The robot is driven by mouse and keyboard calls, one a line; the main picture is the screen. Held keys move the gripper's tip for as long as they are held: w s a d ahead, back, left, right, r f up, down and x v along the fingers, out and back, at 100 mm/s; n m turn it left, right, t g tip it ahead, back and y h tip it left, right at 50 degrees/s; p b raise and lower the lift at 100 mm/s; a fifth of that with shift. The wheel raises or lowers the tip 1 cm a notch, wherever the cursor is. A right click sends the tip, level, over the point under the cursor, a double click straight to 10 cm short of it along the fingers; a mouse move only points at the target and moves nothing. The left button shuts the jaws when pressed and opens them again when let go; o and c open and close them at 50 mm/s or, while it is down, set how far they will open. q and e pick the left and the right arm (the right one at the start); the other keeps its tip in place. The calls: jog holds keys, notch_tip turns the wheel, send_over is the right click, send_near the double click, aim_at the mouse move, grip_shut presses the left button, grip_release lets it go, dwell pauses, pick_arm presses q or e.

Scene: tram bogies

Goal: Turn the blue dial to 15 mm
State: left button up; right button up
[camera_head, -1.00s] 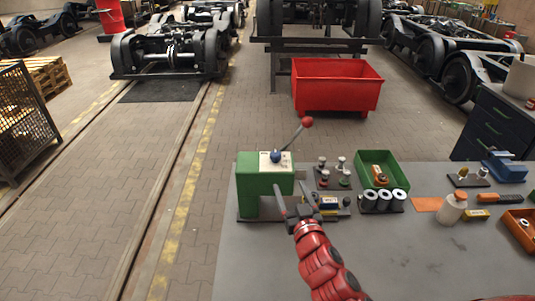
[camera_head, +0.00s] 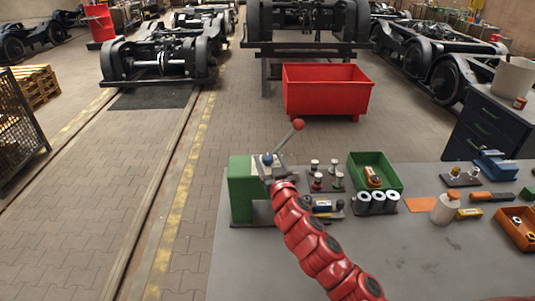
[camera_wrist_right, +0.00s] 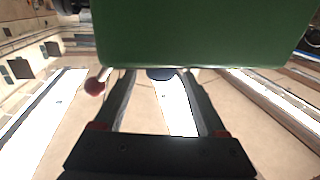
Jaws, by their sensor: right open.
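The blue dial (camera_head: 267,158) is on top of the green machine (camera_head: 240,190) at the table's left end. My right gripper (camera_head: 268,170) is at the dial, partly covering it and the pale plate around it. In the right wrist view the dial (camera_wrist_right: 162,73) shows as a dark blue round edge between my two open fingertips, under the green body (camera_wrist_right: 200,35). I cannot tell whether the fingers touch it. The scale marks cannot be read. My left gripper is not in view.
A lever with a red ball (camera_head: 298,124) rises just right of the dial; the ball (camera_wrist_right: 94,87) also shows beside a finger in the wrist view. Small stamps (camera_head: 316,175), a green bin (camera_head: 392,165) and white rolls (camera_head: 378,203) stand to the right. The table's front is clear.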

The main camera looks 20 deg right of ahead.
jog(key=shift+w+r, duration=0.1)
jog(key=shift+w, duration=0.85)
jog(key=shift+w+p, duration=0.2)
jog(key=shift+p, duration=0.1)
jog(key=shift+c, duration=0.3)
